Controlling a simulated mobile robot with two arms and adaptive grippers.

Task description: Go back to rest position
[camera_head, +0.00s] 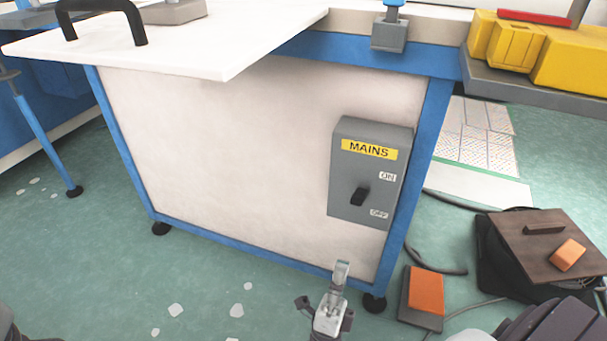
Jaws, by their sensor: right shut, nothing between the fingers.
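My right gripper (338,282) shows at the bottom centre of the head view, pointing up in the picture, with its fingers together and nothing between them. It appears in front of the lower edge of a workbench panel (220,150), below a grey mains switch box (343,205). The box has a yellow MAINS label, ON and OFF marks and a black lever. I cannot tell the gap between the gripper and the panel. My left gripper is not in view.
A white tabletop (200,55) with a black handle overhangs the bench. An orange pedal (426,292) and a dark box with a brown lid (535,245) stand on the floor at right, with cables around them. Green floor (80,260) is open at left.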

